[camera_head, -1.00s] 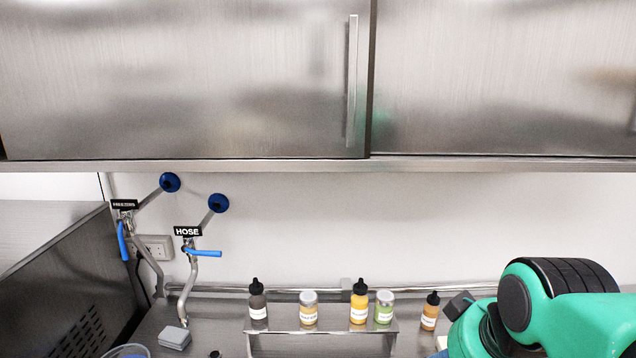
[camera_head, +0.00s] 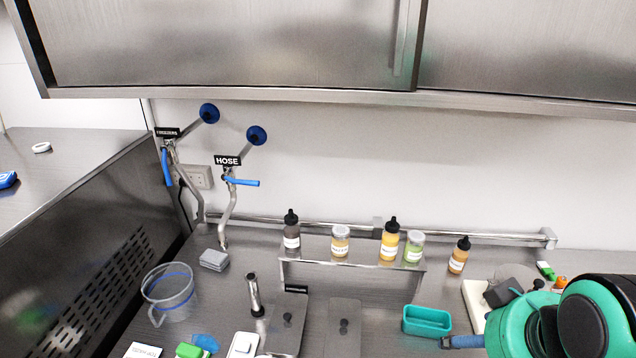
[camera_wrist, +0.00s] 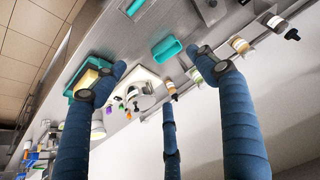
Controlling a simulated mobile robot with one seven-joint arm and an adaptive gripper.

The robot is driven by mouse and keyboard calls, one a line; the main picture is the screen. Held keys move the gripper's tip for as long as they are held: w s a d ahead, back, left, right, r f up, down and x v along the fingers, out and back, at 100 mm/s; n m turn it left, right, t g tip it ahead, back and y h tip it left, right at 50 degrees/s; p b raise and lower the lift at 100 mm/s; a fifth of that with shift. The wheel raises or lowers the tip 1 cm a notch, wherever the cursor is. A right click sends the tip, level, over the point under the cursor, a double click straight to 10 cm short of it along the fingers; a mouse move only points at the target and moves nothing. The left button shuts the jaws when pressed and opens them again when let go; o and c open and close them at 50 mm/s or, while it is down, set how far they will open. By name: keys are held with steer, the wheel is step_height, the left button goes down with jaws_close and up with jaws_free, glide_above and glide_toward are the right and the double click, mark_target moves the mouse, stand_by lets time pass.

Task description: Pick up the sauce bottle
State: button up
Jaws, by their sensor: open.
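Three dropper-capped bottles are in the head view; which is the sauce bottle I cannot tell. A dark brown bottle (camera_head: 292,236) and a yellow bottle (camera_head: 389,244) stand upright on the small steel shelf (camera_head: 350,262). A tan bottle (camera_head: 458,259) stands right of the shelf and also shows in the wrist view (camera_wrist: 171,87). My gripper (camera_wrist: 160,68) has blue fingers spread open and empty in the wrist view. In the head view my arm is at the lower right, with only a blue finger showing, below and apart from the bottles.
Two capped jars (camera_head: 340,243) (camera_head: 414,248) stand among the shelf bottles. A teal tray (camera_head: 427,321) sits in front of the shelf. A clear jug (camera_head: 170,293), a grey block (camera_head: 214,260) and hose taps (camera_head: 229,182) are to the left. A steel cabinet (camera_head: 250,45) hangs above.

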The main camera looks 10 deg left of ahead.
steer(key=w+n+t+p, duration=0.1)
steer(key=w+t+p, duration=0.15)
steer(key=w, duration=1.65)
steer(key=w+a+f+n+t+y, duration=0.1)
steer(key=w+a+f+n, duration=0.1)
steer(key=w+a, duration=0.35)
steer(key=w+a+f+n+t, duration=0.1)
steer(key=w+a, duration=0.2)
steer(key=w, duration=0.6)
steer(key=n+y+p, duration=0.3)
steer(key=n+y, duration=0.2)
steer(key=y, duration=0.4)
glide_toward(292, 233)
steer(key=w+d+f, duration=0.1)
steer(key=d, duration=0.2)
steer(key=shift+w+a, duration=0.1)
steer(key=shift+w, duration=0.05)
steer(key=shift+f, duration=0.1)
steer(key=shift+x, duration=4.25)
steer(key=shift+f, duration=0.1)
